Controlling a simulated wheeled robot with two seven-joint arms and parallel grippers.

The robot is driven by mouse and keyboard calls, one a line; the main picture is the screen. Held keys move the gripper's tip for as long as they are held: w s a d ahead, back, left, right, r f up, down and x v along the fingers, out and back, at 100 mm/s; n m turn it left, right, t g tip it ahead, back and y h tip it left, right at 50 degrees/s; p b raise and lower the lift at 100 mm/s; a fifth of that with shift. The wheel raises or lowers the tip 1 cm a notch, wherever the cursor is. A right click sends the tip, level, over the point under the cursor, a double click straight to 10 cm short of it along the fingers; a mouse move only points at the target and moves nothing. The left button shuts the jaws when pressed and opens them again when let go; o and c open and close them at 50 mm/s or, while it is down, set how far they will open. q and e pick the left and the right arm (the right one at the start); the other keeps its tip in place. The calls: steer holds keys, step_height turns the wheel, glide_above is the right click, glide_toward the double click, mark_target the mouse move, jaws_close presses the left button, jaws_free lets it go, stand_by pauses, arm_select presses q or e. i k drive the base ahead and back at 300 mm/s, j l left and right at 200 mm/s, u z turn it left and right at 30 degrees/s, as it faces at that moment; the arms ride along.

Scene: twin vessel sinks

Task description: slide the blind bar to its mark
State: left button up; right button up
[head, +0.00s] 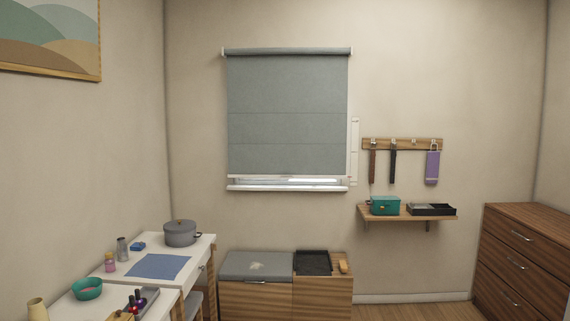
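A grey roller blind (288,110) hangs over the window on the back wall, lowered over most of it. Its light bottom bar (285,177) sits a little above the white sill (287,188), with a narrow bright gap of window between them. A slim white upright strip (354,150) is on the wall just right of the blind. It carries small marks, too small to read. Neither of my grippers is in the head view.
Below the window stands a wooden bench (257,298) with a grey cushion and a black tray (313,263). A wall shelf (408,215) and hook rail (402,144) are at right. White tables (200,247) with a pot (181,233) stand left, and a dresser (525,260) stands far right.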

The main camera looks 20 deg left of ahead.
mark_target(245, 162)
steer(key=u, duration=0.2)
steer(key=i+u, duration=0.15)
steer(key=i, duration=4.2)
steer(key=z, duration=0.4)
